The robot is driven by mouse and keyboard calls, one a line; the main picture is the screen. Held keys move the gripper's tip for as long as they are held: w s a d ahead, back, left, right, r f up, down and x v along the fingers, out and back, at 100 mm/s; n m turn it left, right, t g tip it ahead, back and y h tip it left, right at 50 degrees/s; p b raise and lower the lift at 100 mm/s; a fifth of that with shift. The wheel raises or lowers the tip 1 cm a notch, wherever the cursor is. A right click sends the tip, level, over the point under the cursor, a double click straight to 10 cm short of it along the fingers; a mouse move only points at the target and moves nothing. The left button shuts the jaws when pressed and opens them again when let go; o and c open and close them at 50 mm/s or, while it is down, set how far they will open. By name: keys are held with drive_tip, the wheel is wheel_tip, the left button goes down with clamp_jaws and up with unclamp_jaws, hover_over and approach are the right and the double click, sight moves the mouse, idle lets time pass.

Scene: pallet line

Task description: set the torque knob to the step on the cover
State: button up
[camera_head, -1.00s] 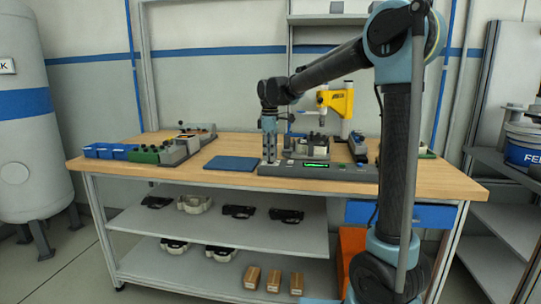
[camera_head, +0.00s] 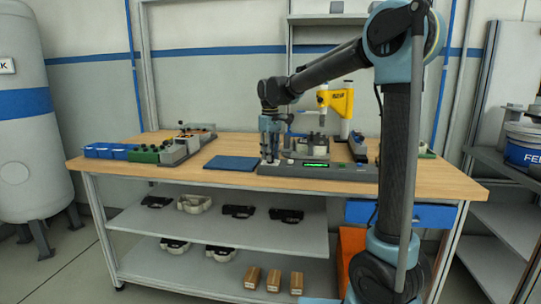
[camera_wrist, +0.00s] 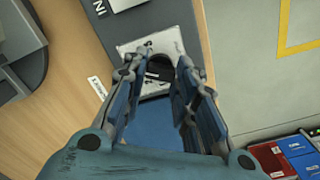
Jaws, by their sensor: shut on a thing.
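The torque knob (camera_wrist: 159,67) is dark and round, on a pale dial plate (camera_wrist: 135,48) with small markings. My gripper (camera_wrist: 159,72) is shut on the knob, with a fingertip on each side. In the head view my gripper (camera_head: 269,157) points down at the left end of a grey console (camera_head: 345,173), which has a lit green display (camera_head: 316,165). The knob is hidden behind the fingers there. The display text and dial markings are too small to read. I cannot make out a step marking on a cover.
A blue mat (camera_head: 232,163) lies left of the console. Green and blue bins (camera_head: 144,155) stand farther left. A yellow press (camera_head: 340,101) and a fixture (camera_head: 309,147) stand behind the console. The wooden bench front (camera_head: 200,176) is clear.

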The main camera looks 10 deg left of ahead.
drive_tip(key=shift+w+m, duration=0.15)
drive_tip(key=shift+m, duration=0.45)
drive_tip(key=o, duration=1)
drive_tip(key=shift+o, duration=0.2)
wheel_tip(320, 180, up, 12)
